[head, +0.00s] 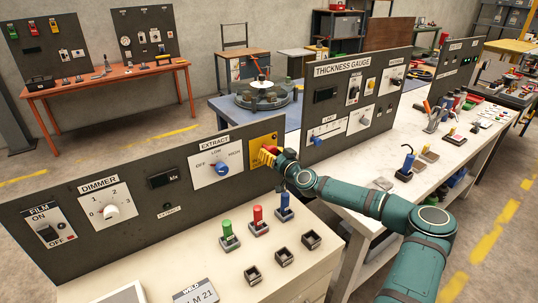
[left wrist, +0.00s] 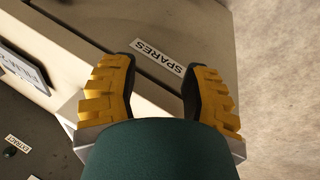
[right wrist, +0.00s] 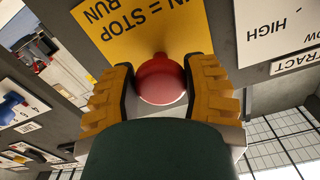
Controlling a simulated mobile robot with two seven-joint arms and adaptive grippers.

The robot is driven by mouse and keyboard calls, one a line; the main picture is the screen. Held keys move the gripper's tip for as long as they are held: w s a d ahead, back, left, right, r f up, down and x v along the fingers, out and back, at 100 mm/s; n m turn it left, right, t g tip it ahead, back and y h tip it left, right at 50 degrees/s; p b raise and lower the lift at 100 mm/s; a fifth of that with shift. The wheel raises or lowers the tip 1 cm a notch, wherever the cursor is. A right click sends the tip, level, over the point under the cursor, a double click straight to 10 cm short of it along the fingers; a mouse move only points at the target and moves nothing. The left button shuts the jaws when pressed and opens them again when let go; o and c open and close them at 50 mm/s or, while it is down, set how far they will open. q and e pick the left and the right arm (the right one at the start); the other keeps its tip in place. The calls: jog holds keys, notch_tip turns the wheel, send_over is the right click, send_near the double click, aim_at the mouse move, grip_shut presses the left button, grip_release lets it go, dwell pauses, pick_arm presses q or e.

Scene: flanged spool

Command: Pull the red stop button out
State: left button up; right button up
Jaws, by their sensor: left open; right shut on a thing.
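The red stop button (right wrist: 162,80) is a round red knob on a yellow plate (right wrist: 130,30) in the right wrist view. The plate's lettering reads in part "= STOP" and "RUN". My left gripper (left wrist: 160,85) is open and empty in the left wrist view, above a pale surface with a "SPARES" label. The head view does not show it.
The dark panel (head: 120,243) carries a "FILM" switch, a "DIMMER" dial and the blue "EXTRACT" knob (head: 222,169). On the bench below stand green, red and blue pegs (head: 257,220) and small dark square holders (head: 284,257). The "THICKNESS GAUGE" panel (head: 325,118) stands to the right.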

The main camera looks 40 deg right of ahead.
jog(key=o, duration=1.3)
jog(key=shift+s, duration=0.15)
jog(key=s, duration=0.4)
jog(key=s+a, duration=0.1)
jog(key=s, duration=0.7)
jog(key=shift+a, duration=0.2)
